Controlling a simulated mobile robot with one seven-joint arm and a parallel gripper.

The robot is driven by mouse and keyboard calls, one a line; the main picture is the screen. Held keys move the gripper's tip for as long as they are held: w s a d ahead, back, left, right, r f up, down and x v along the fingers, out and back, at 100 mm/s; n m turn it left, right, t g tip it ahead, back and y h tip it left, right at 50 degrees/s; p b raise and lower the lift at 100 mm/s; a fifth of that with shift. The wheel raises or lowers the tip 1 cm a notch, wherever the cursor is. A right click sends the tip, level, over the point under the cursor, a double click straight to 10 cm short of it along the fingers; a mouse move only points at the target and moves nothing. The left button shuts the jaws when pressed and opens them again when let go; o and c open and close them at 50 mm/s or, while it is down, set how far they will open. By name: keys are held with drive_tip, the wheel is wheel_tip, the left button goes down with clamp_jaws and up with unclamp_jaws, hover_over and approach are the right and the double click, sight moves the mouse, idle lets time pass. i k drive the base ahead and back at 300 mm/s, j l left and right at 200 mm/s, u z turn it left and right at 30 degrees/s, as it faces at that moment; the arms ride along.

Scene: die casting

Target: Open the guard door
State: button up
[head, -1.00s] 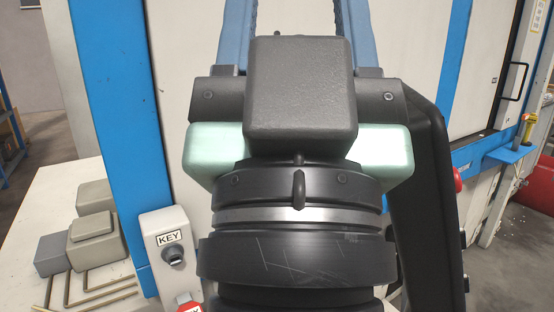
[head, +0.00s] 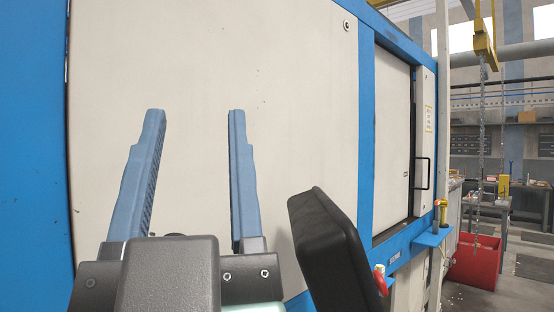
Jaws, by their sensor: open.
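The guard door (head: 390,140) is a pale panel in a blue frame on the machine, right of centre in the head view. Its black bar handle (head: 423,173) stands at its right side, by an upright pale edge strip. The door looks shut, with a dark line beside the handle strip. My gripper (head: 196,115) is in the left half of the view, its two blue fingers pointing up and well apart. It is open and empty, in front of a plain pale machine panel, well left of the handle.
A blue shelf (head: 432,237) with a yellow item (head: 442,211) juts out below the handle. A red knob (head: 380,280) shows low on the machine. A red bin (head: 475,262), a hanging chain (head: 482,130) and workbenches are at the right, with open floor around the bin.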

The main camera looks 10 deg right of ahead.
sight(394, 84)
drive_tip(key=i+l+z, duration=0.85)
drive_tip(key=l, duration=0.15)
drive_tip(key=i+l+z, duration=0.3)
drive_tip(key=i+z, duration=0.6)
drive_tip(key=i, duration=1.6)
drive_tip(key=i+l+u, duration=0.1)
drive_tip(key=i, duration=0.7)
drive_tip(key=i+l+u, duration=0.1)
drive_tip(key=i, duration=0.65)
drive_tip(key=i+l+u, duration=0.15)
drive_tip(key=i+u, duration=0.25)
drive_tip(key=i+l+u, duration=0.25)
drive_tip(key=u, duration=0.15)
drive_tip(key=i+l+u, duration=0.7)
drive_tip(key=l+u, duration=0.15)
